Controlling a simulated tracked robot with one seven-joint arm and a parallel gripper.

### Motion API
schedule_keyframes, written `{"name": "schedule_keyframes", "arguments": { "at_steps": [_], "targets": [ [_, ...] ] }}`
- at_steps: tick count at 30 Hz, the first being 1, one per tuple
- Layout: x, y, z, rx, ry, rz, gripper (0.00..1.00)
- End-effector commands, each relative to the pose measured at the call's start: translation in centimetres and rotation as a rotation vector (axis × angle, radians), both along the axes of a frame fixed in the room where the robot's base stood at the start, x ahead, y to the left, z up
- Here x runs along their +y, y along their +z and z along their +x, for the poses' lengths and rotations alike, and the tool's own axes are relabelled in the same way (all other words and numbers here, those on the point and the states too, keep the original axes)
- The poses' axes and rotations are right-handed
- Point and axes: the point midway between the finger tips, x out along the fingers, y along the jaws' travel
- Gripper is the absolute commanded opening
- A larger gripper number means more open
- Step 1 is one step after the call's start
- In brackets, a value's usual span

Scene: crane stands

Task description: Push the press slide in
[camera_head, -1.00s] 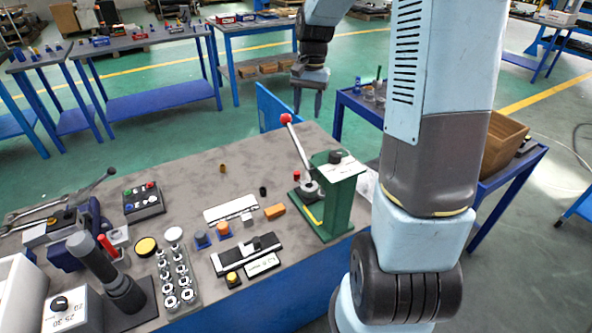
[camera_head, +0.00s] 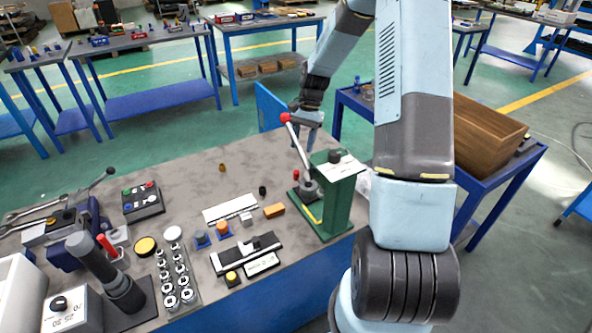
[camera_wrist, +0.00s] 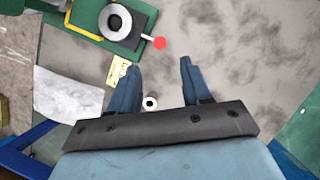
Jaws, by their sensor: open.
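The green press (camera_head: 337,205) stands at the bench's right end, with a long lever (camera_head: 298,145) topped by a red ball (camera_head: 286,118). A small red knob (camera_head: 296,175) sits low at its far side. In the wrist view, a red knob (camera_wrist: 160,43) on a short pale rod sticks out from a dark block bearing a grey round disc (camera_wrist: 115,22); this looks like the press slide. My gripper (camera_head: 308,132) is beyond the lever, partly hidden by it. In the wrist view, my gripper (camera_wrist: 160,72) is open and empty, its fingers apart from the knob.
A small round white-rimmed part (camera_wrist: 150,103) shows between the fingers. On the bench are an orange block (camera_head: 274,211), a black slide unit (camera_head: 247,252) and a button box (camera_head: 143,202). A blue trolley with a wooden crate (camera_head: 487,138) stands to the right. The bench's back middle is mostly clear.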

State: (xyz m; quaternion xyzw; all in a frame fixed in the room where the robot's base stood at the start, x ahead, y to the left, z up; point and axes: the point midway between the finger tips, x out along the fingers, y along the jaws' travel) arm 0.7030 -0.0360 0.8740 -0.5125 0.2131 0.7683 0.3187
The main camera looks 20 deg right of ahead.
Motion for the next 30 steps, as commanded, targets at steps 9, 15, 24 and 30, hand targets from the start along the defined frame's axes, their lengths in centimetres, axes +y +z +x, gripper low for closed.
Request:
{"name": "schedule_keyframes", "arguments": {
  "at_steps": [9,15,24,30],
  "targets": [
    [1.6,-5.3,-1.6,0.002,0.001,0.001,0.48],
    [2.3,-7.7,-2.3,0.001,0.002,0.001,0.48],
    [2.8,-9.0,-2.7,-0.001,0.002,0.000,0.48],
    [2.8,-9.0,-2.7,-0.001,0.002,0.000,0.48]
  ]
}}
